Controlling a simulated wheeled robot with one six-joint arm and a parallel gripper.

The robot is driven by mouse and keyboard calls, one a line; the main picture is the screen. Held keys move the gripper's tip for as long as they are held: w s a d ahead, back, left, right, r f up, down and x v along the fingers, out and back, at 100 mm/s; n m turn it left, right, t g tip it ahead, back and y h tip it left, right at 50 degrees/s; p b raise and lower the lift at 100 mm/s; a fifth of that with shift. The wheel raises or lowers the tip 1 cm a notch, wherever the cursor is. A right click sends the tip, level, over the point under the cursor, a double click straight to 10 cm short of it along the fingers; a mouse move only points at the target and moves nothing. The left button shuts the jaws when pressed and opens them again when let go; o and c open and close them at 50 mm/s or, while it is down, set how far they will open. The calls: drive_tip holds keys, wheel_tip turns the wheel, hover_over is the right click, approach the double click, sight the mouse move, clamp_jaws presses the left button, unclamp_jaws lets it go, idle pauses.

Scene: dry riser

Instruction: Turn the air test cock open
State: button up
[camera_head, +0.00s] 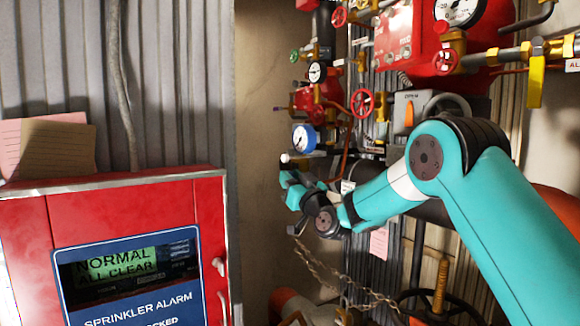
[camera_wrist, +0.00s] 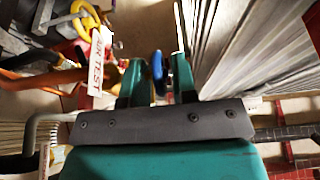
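A tag reading "AIR TEST" (camera_wrist: 97,62) hangs left of my gripper (camera_wrist: 157,65) in the wrist view. The two teal fingers are apart. A narrow blue part (camera_wrist: 157,72) shows between them, with a gap on each side; I cannot tell whether it is the cock's lever or how deep it lies. In the head view my gripper (camera_head: 288,187) is at the pipework, just below a blue-rimmed gauge (camera_head: 303,138) and a short pale pipe end (camera_head: 291,158). The cock itself is not clearly made out there.
A red sprinkler alarm cabinet (camera_head: 130,185) stands at left, its screen reading "NORMAL ALL CLEAR". Red valves, including a red handwheel (camera_head: 362,103), crowd above. A yellow lever (camera_head: 536,82) is at right. A chain (camera_head: 340,280) hangs below my gripper. Corrugated wall (camera_wrist: 260,60) lies close at right.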

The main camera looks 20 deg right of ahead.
drive_tip(key=shift+w+a+r, duration=0.1)
drive_tip(key=shift+w, duration=0.2)
clamp_jaws()
drive_tip(key=shift+r+g+p, duration=0.2)
drive_tip(key=shift+g+p, duration=0.1)
drive_tip(key=shift+p, duration=0.25)
drive_tip(key=shift+r+g+h+p, duration=0.15)
drive_tip(key=shift+g+h+p, duration=0.25)
drive_tip(key=shift+g+p, duration=0.6)
drive_tip(key=g+h+p, duration=0.1)
drive_tip(key=g+p, duration=0.2)
drive_tip(key=shift+w+g, duration=0.1)
drive_tip(key=shift+g, duration=0.2)
drive_tip(key=shift+f+g+h+p, duration=0.25)
drive_tip(key=shift+g+h+p, duration=0.25)
drive_tip(key=shift+g+p, duration=0.6)
drive_tip(key=shift+f, duration=0.1)
